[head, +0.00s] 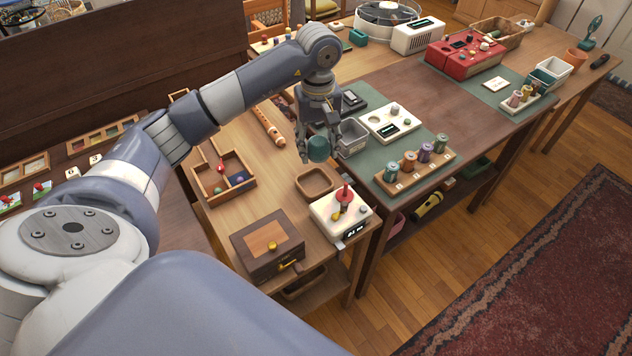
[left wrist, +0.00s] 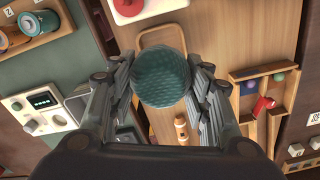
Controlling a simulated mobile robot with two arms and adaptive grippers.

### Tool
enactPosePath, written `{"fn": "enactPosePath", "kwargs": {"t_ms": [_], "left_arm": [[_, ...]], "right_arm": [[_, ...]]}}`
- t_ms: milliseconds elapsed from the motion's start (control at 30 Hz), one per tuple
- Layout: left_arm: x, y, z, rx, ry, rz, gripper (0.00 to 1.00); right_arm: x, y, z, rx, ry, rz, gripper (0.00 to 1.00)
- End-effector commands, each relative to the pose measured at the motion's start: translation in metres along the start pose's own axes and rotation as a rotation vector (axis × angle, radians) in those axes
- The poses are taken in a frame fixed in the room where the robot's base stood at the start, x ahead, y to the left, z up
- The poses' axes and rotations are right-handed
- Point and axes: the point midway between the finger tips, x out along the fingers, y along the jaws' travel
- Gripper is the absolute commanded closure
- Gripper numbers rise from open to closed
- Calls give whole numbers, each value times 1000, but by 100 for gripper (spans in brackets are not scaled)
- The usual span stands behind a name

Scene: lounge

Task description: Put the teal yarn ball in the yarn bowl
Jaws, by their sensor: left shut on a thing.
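The teal yarn ball (head: 318,150) is held between the fingers of my left gripper (head: 317,143), up above the table. In the left wrist view the ball (left wrist: 162,80) sits between the two fingers (left wrist: 162,90), which touch its sides. A square wooden bowl with rounded corners (head: 314,181), which looks like the yarn bowl, stands on the light wooden table just below and in front of the ball. It looks empty in the head view. In the left wrist view its rim (left wrist: 162,27) shows beyond the ball, which hides part of it. My right gripper is out of view.
A white box with a red knob (head: 342,211) stands close beside the bowl. A wooden chest (head: 267,246) is in front. A divided tray (head: 222,191) with small balls lies left, and a wooden flute (head: 268,125) behind. A grey bin (head: 352,137) stands near my gripper.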

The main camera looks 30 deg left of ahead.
Motion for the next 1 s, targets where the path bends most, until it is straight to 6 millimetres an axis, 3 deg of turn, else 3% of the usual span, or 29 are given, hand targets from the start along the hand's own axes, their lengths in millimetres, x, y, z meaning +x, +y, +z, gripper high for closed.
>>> {"fn": "enactPosePath", "kwargs": {"t_ms": [133,400,800,1000], "left_arm": [[15,-6,-13,-70,-3,-1,78],[61,-7,-14,-73,-1,0,78],[104,-6,-13,-72,-2,1,78],[106,-6,-15,-71,2,2,78]], "right_arm": [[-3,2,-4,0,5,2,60],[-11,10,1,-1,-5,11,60],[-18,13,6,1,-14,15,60],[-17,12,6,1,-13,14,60]]}}
